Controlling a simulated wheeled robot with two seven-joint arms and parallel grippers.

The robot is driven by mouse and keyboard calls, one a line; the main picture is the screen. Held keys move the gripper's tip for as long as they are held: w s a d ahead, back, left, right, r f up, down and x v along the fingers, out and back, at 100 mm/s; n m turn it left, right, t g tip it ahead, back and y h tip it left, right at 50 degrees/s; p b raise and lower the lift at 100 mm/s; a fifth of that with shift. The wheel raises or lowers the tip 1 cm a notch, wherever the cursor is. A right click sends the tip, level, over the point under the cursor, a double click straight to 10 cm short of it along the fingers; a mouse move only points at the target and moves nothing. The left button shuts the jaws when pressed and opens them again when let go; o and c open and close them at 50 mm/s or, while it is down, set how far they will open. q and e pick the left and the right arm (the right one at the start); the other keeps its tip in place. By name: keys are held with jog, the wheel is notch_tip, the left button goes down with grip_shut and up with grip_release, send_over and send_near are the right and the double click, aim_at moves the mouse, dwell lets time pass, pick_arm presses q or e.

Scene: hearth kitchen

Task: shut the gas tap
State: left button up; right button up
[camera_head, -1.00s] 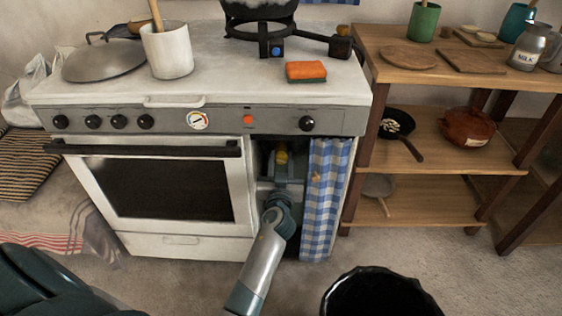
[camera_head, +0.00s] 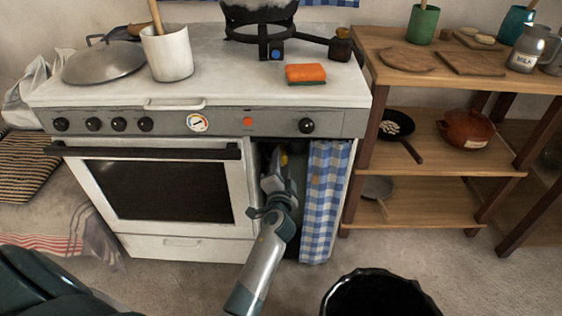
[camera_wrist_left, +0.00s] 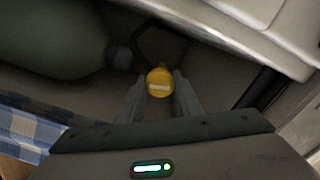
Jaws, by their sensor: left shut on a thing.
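The gas tap is a yellow round knob (camera_wrist_left: 159,82) with a pale bar across its face, in the dark opening of the stove in the left wrist view. In the head view a little of the yellow tap (camera_head: 284,159) shows past my gripper. My left gripper (camera_head: 276,168) reaches into the opening from below. In the left wrist view its two fingers stand either side of the knob, shut on it. A dark green gas bottle (camera_wrist_left: 50,40) lies at upper left there, with a dark hose (camera_wrist_left: 145,45) by the tap. My right gripper is not in view.
A blue checked curtain (camera_head: 322,205) hangs just right of the opening. The oven door (camera_head: 150,190) is shut on the left. A wooden shelf (camera_head: 450,150) stands at the right. A black round-rimmed thing (camera_head: 380,290) is at the bottom edge.

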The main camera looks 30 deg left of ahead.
pick_arm(q)
jog(key=shift+m, duration=1.6)
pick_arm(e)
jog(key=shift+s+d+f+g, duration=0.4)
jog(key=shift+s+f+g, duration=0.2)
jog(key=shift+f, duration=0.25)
pick_arm(q)
jog(key=o, duration=1)
jog(key=shift+o, duration=0.2)
jog(key=shift+f, duration=0.1)
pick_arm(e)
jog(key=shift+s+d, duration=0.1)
